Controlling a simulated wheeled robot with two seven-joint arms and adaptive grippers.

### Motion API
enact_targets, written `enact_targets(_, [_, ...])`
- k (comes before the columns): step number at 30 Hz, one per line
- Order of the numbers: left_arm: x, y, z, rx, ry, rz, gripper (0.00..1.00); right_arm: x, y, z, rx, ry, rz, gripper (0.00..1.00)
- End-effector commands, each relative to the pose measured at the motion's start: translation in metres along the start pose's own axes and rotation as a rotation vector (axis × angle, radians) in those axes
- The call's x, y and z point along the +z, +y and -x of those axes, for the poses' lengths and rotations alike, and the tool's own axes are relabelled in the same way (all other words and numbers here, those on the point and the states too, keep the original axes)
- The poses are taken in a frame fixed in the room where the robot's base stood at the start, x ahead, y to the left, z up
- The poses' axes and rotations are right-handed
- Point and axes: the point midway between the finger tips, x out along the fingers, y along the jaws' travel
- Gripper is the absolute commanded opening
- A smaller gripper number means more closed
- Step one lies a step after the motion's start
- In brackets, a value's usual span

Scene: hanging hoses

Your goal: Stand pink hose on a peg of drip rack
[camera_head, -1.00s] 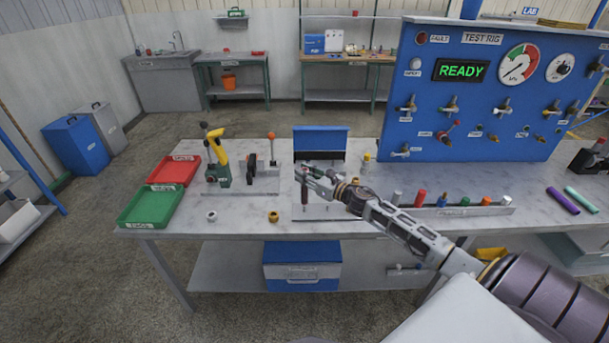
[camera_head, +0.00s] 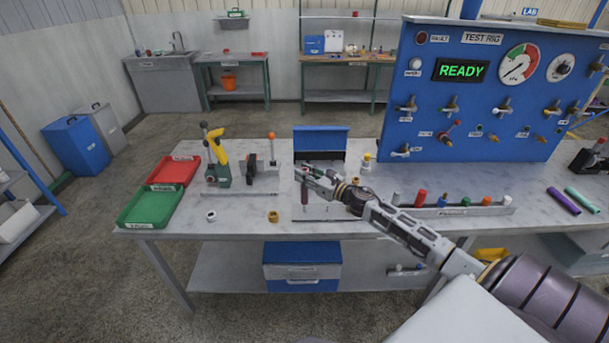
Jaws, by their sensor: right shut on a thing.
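My right gripper (camera_head: 311,175) reaches in from the right over the middle of the bench. It is shut on the pink hose (camera_head: 304,194), which looks dark reddish here and hangs upright below the fingertips. The gripper hides its upper part, and I cannot tell whether its lower end touches anything. The drip rack seems to be the blue-backed stand (camera_head: 321,136) with a pale base, just behind and under the gripper. Its pegs are mostly hidden or too small to make out. My left gripper is not in view.
A red tray (camera_head: 173,172) and a green tray (camera_head: 150,206) lie at the left, with a yellow-and-green tool (camera_head: 219,160) beside them. The blue test rig (camera_head: 480,90) stands at the right. A purple hose (camera_head: 563,201) and a teal hose (camera_head: 582,200) lie at the far right.

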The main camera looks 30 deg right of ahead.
Motion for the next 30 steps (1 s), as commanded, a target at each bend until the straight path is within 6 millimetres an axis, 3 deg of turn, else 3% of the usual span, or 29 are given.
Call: enact_targets(30, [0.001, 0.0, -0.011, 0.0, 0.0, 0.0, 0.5, -0.011, 0.0, 0.0, 0.001, -0.001, 0.0, 0.0])
